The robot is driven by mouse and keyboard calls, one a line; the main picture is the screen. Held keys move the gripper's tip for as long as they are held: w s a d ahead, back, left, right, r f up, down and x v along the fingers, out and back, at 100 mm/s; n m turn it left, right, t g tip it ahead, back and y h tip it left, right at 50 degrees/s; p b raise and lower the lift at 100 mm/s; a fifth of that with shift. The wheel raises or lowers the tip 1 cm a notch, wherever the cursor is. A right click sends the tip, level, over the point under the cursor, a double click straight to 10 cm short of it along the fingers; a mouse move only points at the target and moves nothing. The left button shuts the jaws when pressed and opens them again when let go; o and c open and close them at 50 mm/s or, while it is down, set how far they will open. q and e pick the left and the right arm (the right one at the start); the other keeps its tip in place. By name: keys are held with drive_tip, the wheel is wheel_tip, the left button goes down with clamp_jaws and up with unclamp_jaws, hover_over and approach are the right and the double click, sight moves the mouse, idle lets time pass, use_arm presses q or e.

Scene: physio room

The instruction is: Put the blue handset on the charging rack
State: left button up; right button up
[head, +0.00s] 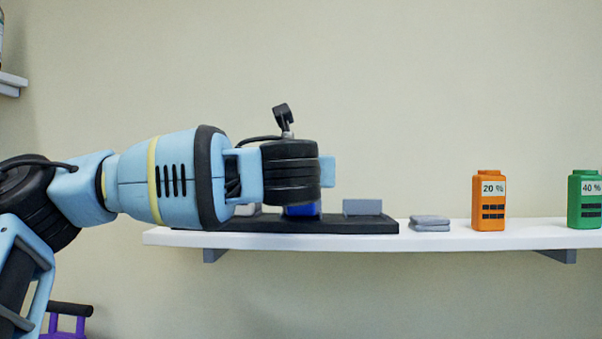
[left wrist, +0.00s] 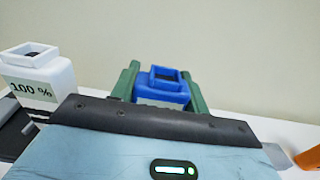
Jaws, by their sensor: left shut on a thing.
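The blue handset (head: 302,211) shows only at its lower part in the head view, below my left gripper (head: 300,175), which hides the rest. In the left wrist view the blue handset (left wrist: 172,93) sits between the green fingers of my left gripper (left wrist: 161,90), which is shut on it. The charging rack (head: 350,226) is a long black base on the white shelf, with a grey block (head: 362,207) on its right part. The handset's lower part appears just over the rack's middle; I cannot tell whether they touch. My right gripper is not in view.
A white handset marked 100 % (left wrist: 38,80) stands left of my gripper in the left wrist view. On the white shelf (head: 540,236), right of the rack, are folded grey cloths (head: 430,223), an orange handset marked 20 % (head: 489,202) and a green one marked 40 % (head: 585,200).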

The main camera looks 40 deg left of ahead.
use_arm(q)
drive_tip(key=shift+f, duration=0.1)
drive_tip(key=o, duration=1.2)
drive_tip(key=shift+o, duration=0.2)
drive_tip(key=shift+s+d, duration=0.1)
drive_tip(key=shift+s, duration=0.05)
drive_tip(key=v, duration=1.1)
drive_tip(key=shift+s+d+b, duration=0.15)
drive_tip(key=shift+s+b, duration=0.1)
drive_tip(key=shift+b, duration=0.1)
